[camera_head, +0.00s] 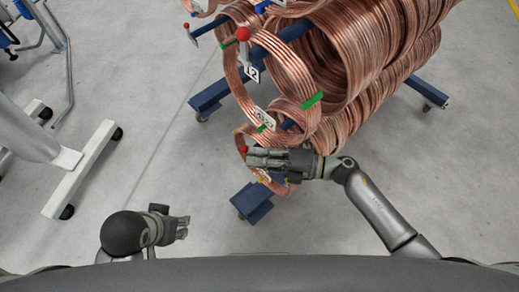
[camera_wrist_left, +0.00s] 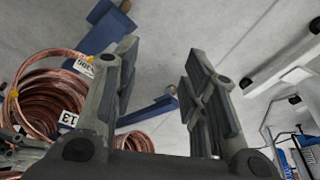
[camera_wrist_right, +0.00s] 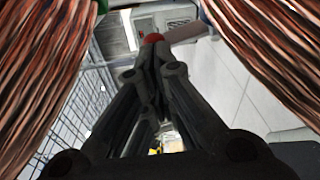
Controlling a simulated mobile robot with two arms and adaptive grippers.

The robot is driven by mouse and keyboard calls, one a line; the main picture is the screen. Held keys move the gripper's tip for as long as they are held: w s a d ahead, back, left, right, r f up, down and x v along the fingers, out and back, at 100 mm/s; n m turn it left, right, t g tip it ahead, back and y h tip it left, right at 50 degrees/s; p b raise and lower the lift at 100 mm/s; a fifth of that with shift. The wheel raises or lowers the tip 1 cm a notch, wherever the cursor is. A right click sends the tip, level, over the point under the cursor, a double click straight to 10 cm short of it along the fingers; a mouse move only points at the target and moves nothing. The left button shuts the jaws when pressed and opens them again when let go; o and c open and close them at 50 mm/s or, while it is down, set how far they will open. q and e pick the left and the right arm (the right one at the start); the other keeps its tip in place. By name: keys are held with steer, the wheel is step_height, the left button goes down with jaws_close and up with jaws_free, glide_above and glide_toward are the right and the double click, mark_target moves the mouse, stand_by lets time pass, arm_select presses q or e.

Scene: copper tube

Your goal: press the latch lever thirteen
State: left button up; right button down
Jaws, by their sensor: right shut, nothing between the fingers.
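A red knob (camera_head: 243,149) shows at the low front end of the copper coil rack, just left of my right gripper's fingertips. My right gripper (camera_head: 252,158) is shut and empty, reaching in from the right. In the right wrist view a red knob (camera_wrist_right: 153,38) sits just beyond its closed fingertips (camera_wrist_right: 158,50); I cannot tell whether they touch. A plate marked 13 (camera_wrist_left: 68,119) shows in the left wrist view, beside the coils. The lever's shaft is mostly hidden by the gripper. My left gripper (camera_head: 185,227) is open and empty over the floor, away from the rack.
Another red-knobbed lever (camera_head: 243,33) with a plate marked 12 (camera_head: 251,73) stands higher on the rack. A white-legged stand (camera_head: 85,170) is at left; floor between is clear.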

arm_select(q)
step_height(320, 180, down, 19)
steer(key=g+p, duration=0.1)
steer(key=p, duration=0.4)
steer(key=shift+s, duration=0.35)
arm_select(e)
steer(key=s+d+r+n+h, duration=0.1)
steer(key=s+d+n+h, duration=0.1)
steer(key=s+d, duration=0.3)
steer(key=d+n, duration=0.1)
steer(key=d, duration=0.2)
steer(key=shift+d+h, duration=0.3)
steer(key=shift+d, duration=0.1)
arm_select(q)
steer(key=shift+d, duration=0.15)
